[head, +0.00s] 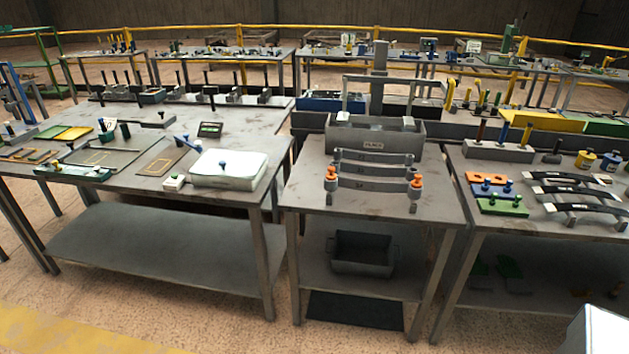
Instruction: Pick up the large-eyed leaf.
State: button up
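Several curved leaves show in the head view, and I cannot tell by sight which is the large-eyed one. On the middle table, three grey leaves lie one behind another: a front leaf (373,184), a middle leaf (373,170) and a rear leaf (374,157). Orange-topped fittings (416,183) stand at the ends of the front leaf. On the right table lie several black leaves with white labels: a front leaf (583,208), a middle one (575,190) and a rear one (562,177). The eyes are too small to compare. My gripper is not in view.
A grey bin (375,137) stands behind the grey leaves on the middle table (309,181). An orange plate (489,179) and a green block (501,207) lie left of the black leaves. The front of the middle table is bare. Open floor lies before the tables.

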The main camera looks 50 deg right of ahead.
aim_at(344, 182)
jog(key=u, duration=0.95)
jog(key=i, duration=1.2)
jog(key=u, duration=1.5)
jog(key=k, duration=0.15)
jog(key=z, duration=3.85)
